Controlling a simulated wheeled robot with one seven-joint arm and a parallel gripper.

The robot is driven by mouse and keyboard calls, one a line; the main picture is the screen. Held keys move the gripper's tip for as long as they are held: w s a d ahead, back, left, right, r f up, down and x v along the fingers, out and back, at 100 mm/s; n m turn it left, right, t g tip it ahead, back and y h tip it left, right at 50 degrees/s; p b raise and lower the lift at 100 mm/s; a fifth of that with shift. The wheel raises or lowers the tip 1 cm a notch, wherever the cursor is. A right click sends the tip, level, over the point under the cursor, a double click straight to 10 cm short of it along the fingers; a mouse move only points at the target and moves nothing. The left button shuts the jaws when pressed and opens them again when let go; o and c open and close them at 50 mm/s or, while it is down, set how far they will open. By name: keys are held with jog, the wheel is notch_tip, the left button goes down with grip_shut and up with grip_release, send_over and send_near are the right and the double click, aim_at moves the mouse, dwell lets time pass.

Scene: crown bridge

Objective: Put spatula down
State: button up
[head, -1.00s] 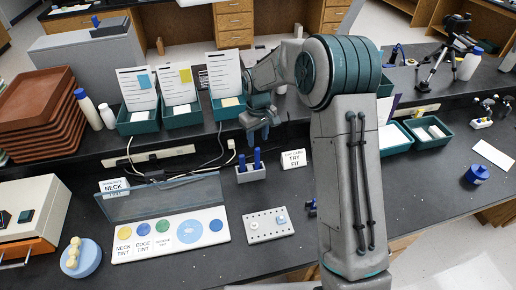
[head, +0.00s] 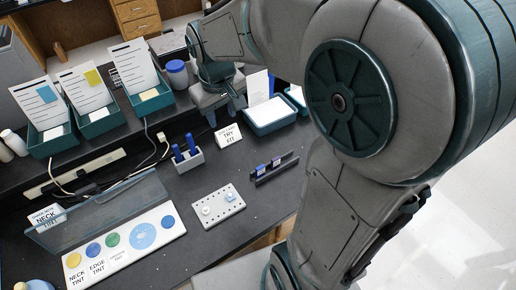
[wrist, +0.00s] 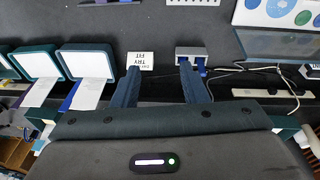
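My gripper (wrist: 160,72) is open in the wrist view. Its two dark blue fingers stand well apart and no object shows between them. In the head view my gripper (head: 222,92) hangs over the back shelf edge, above the small sign. I cannot make out a spatula for certain. Two blue-handled tools stand upright in a grey holder (head: 190,161) on the counter; I cannot tell if one is the spatula. The holder also shows in the wrist view (wrist: 194,51), just beyond the right finger. Dark bars with blue labels (head: 275,167) lie right of the holder.
A "try fit" sign (head: 228,136) stands behind the holder. A perforated grey plate (head: 218,206) and a white tint palette (head: 125,246) with a clear shield lie in front. Teal bins (head: 150,100) line the raised shelf. Bare black counter lies around the holder.

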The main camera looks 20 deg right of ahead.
jog(key=s+d+m+t, duration=0.1)
jog(key=s+d+m, duration=0.2)
jog(key=s, duration=1.1)
jog(key=shift+d+r, duration=0.2)
jog(key=shift+d, duration=0.05)
dwell(0.3)
